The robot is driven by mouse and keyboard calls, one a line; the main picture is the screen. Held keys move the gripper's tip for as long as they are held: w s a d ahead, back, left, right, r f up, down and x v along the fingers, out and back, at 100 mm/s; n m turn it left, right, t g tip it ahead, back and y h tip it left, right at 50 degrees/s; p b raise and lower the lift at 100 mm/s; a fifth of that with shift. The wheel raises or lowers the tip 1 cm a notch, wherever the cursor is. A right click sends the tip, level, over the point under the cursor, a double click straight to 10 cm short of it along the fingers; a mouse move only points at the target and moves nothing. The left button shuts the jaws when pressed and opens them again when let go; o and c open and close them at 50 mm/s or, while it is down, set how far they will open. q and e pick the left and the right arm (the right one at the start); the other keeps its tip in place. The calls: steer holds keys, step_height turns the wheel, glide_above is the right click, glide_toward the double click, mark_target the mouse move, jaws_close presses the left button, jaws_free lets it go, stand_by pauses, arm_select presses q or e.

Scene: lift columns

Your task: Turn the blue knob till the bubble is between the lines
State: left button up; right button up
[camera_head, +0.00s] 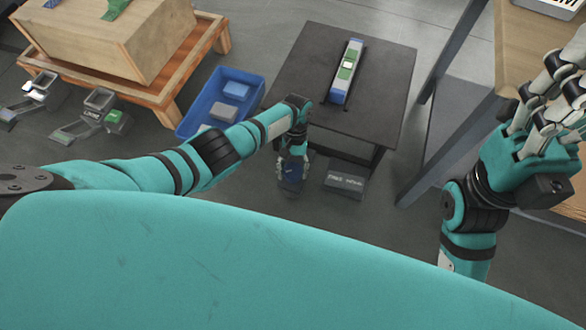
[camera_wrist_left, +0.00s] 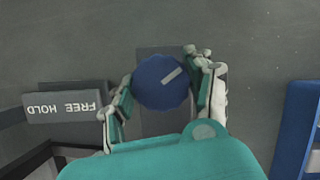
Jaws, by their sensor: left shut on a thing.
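The blue knob (camera_wrist_left: 162,82) is round with a pale line on its face, tilted in the left wrist view. My left gripper (camera_wrist_left: 160,92) is shut on it, with a finger on each side. In the head view, my left gripper (camera_head: 290,172) is low beside the dark table's front left corner, and the knob there is mostly hidden. The level (camera_head: 345,72), with blue ends and a green middle, lies on the dark table (camera_head: 300,75). Its pale window is too small to read bubble against lines. My right gripper (camera_head: 555,95) is raised at the right, fingers apart and empty.
A grey block marked FREE HOLD (camera_wrist_left: 68,103) is beside the knob; it also shows in the head view (camera_head: 345,180). A blue bin (camera_head: 210,92) with blocks is left of the table. A wooden platform with a box (camera_head: 130,40) and pedals stands further left. A wooden bench (camera_head: 520,50) is right.

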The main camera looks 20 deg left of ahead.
mark_target(293, 170)
arm_select(q)
steer(key=o, duration=1.1)
steer(key=shift+o, duration=0.2)
step_height(293, 170, up, 10)
steer(key=shift+s+d+f, duration=0.1)
stand_by(0.3)
